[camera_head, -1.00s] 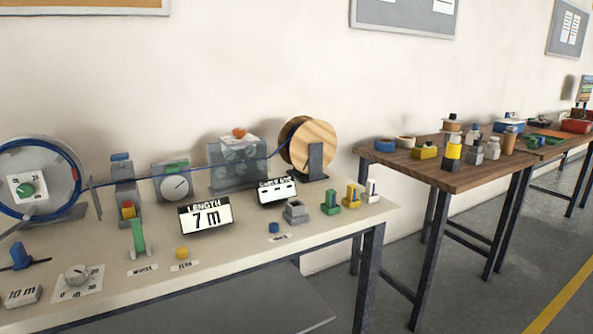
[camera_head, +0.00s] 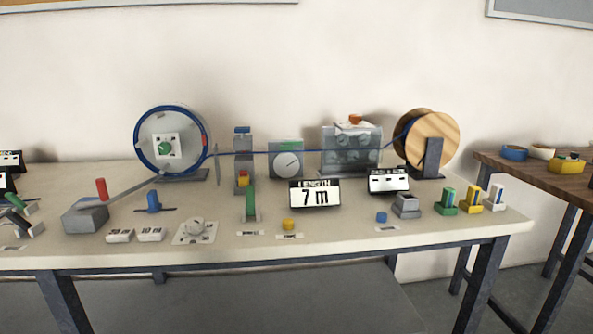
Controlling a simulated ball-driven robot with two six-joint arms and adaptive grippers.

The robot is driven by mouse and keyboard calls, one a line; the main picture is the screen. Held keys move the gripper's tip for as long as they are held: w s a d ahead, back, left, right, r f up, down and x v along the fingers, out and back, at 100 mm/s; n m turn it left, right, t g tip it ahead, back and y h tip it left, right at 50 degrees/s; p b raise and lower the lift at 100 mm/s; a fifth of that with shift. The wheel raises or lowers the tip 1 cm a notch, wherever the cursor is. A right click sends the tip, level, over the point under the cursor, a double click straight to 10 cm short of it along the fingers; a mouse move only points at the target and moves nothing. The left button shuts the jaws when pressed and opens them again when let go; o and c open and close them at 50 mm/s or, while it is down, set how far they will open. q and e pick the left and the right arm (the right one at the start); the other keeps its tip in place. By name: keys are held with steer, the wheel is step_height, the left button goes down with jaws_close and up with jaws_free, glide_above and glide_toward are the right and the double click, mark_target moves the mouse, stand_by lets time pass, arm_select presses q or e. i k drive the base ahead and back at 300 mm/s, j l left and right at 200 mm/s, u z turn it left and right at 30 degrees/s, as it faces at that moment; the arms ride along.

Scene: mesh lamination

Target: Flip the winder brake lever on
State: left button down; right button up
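The winder reel (camera_head: 146,148), a grey disc rimmed with blue cable, stands at the back left of the bench. In front of it is a small blue lever (camera_head: 153,201), roughly upright on a dark bar. To its left is a grey block (camera_head: 86,216) with a slanted bar and a red knob (camera_head: 101,188). A green lever (camera_head: 251,204) stands upright mid-bench. A dark green lever (camera_head: 16,201) leans at the left edge. I cannot read which one is labelled as the winder brake. Neither of my grippers is in view.
The bench (camera_head: 330,244) also holds a length display (camera_head: 315,193) reading 7 m, a dial gauge (camera_head: 287,161), a yellow button (camera_head: 289,224), a blue button (camera_head: 381,217) and a wooden spool (camera_head: 432,137). A brown table (camera_head: 575,181) stands at the right. The bench's front strip is mostly clear.

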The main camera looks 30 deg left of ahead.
mark_target(14, 216)
steer(key=u, duration=2.55)
